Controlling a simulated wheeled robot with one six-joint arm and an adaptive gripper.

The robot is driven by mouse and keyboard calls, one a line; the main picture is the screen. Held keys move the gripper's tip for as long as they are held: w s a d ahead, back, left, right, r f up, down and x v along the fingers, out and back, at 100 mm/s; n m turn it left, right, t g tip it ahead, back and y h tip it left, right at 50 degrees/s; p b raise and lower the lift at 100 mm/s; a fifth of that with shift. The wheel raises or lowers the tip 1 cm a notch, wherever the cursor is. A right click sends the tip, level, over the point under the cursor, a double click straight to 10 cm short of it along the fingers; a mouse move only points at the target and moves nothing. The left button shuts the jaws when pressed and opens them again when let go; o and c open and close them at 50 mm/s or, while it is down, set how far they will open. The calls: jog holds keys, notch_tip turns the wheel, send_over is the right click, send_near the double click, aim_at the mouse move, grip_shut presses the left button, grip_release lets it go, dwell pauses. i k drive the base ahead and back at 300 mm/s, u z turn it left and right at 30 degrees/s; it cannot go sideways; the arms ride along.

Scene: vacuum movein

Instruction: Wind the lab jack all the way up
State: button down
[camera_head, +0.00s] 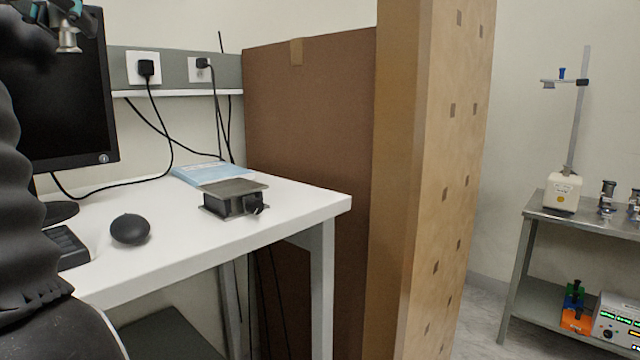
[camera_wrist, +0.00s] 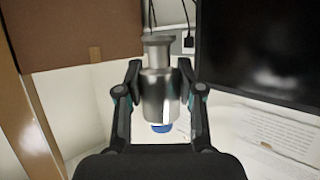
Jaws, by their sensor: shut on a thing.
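The lab jack (camera_head: 235,196) stands on the white desk, low and folded down, with a flat grey top plate. Its black knob (camera_head: 254,204) faces the front right. My gripper (camera_head: 66,22) is at the top left of the head view, in front of the monitor, well above and left of the jack. In the wrist view my gripper (camera_wrist: 160,80) is shut on a silvery metal cylinder (camera_wrist: 158,98) with a wider collar at one end and a blue part at the other. The jack does not show in the wrist view.
The white desk (camera_head: 190,235) also bears a black mouse (camera_head: 130,229), a keyboard (camera_head: 68,248) and a blue booklet (camera_head: 205,173) behind the jack. The monitor (camera_head: 62,100) stands left. Tall brown boards (camera_head: 310,120) rise beyond the desk's right end. A steel trolley (camera_head: 590,221) stands far right.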

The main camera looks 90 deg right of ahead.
aim_at(233, 185)
jog(key=z, duration=0.7)
jog(key=k, duration=0.85)
jog(key=z, duration=0.75)
